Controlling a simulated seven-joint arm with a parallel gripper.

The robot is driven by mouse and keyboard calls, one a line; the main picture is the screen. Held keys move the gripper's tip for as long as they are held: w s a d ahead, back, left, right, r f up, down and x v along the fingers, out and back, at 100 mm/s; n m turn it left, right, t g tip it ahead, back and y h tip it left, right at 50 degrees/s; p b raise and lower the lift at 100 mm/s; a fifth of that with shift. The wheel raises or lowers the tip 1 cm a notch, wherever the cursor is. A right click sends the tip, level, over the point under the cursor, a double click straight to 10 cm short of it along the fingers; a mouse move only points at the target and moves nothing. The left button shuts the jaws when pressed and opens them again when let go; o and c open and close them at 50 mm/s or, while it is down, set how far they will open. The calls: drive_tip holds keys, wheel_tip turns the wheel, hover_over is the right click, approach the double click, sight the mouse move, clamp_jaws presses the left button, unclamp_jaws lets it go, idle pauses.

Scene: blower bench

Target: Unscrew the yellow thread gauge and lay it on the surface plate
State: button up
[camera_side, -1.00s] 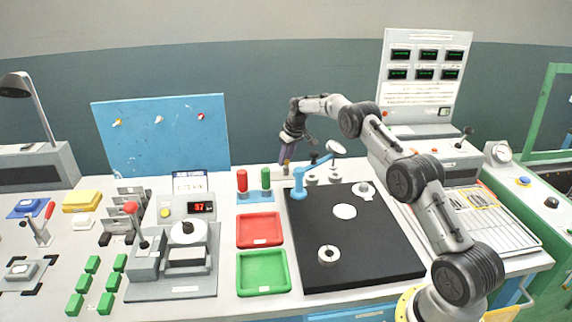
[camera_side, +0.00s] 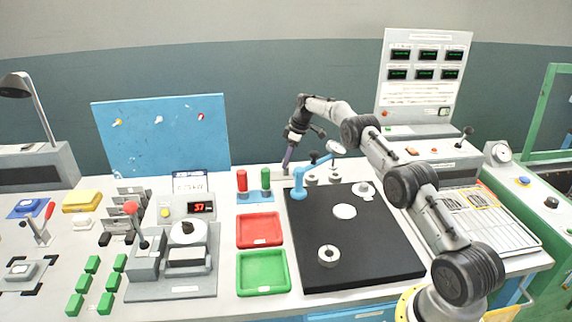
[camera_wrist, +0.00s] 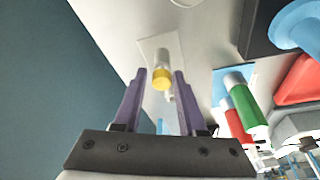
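In the wrist view the yellow thread gauge (camera_wrist: 162,77) shows between the two purple fingertips of my gripper (camera_wrist: 161,73). It has a yellow band with pale metal above and below it, and it stands at a light plate (camera_wrist: 150,45). My gripper is open, with a gap visible on each side of the gauge. In the side view my gripper (camera_side: 288,158) is low at the back of the bench, and I cannot make out the gauge there. The black surface plate (camera_side: 375,255) lies to the right and nearer the camera.
A blue stand (camera_side: 299,182) rises at the surface plate's back left corner. Red (camera_side: 242,181) and green (camera_side: 265,179) handled gauges stand left of it.

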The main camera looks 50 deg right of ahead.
drive_tip(key=shift+w+a+r, duration=0.1)
drive_tip(key=shift+w, duration=0.05)
drive_tip(key=shift+m, duration=0.3)
drive_tip(key=m+h, duration=0.1)
drive_tip(key=m, duration=0.2)
drive_tip(key=shift+a, duration=0.1)
drive_tip(key=m+h, duration=0.1)
drive_tip(key=m, duration=0.2)
drive_tip(key=m+h, duration=0.1)
drive_tip(key=m, duration=0.3)
drive_tip(key=shift+w, duration=0.1)
drive_tip(key=m+g+h, duration=0.1)
drive_tip(key=m, duration=0.4)
drive_tip(key=shift+a+m, duration=0.1)
drive_tip(key=shift+m, duration=0.3)
drive_tip(key=m, duration=0.2)
drive_tip(key=m+g, duration=0.1)
drive_tip(key=m, duration=0.1)
drive_tip(key=shift+r+g+h, duration=0.1)
drive_tip(key=shift+g+h, duration=0.2)
drive_tip(key=shift+h, duration=0.1)
clamp_jaws()
drive_tip(key=shift+w, duration=0.1)
